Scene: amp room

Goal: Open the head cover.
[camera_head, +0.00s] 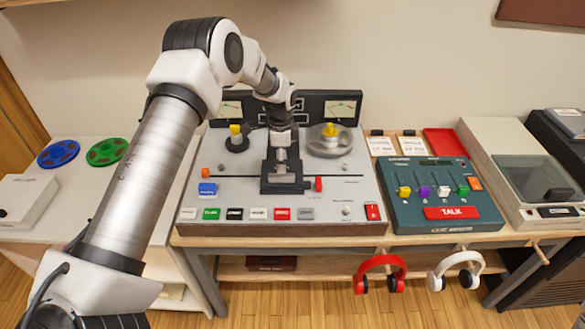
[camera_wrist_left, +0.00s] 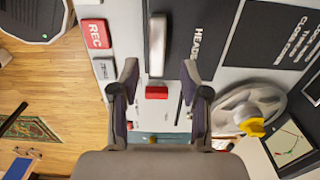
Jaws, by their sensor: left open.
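The tape deck (camera_head: 240,205) stands on the middle bench. Its dark head cover (camera_head: 268,185) sits at the centre of the deck, partly hidden by my arm. It appears to be down. In the left wrist view the cover (camera_wrist_left: 195,35) carries the word HEADS and a silver bar (camera_wrist_left: 157,45). My left gripper (camera_head: 281,152) is above the cover. In the left wrist view its fingers (camera_wrist_left: 160,70) are spread apart with nothing held between them. The silver bar shows just beyond the fingertips, roughly between them. My right gripper is not in view.
A red lever (camera_head: 318,184) stands beside the cover. A yellow-topped reel hub (camera_head: 330,138) is at the deck's back right. Coloured buttons (camera_head: 258,214) line its front. The mixer (camera_head: 437,200) with faders is at right. Red headphones (camera_head: 380,270) hang below the bench.

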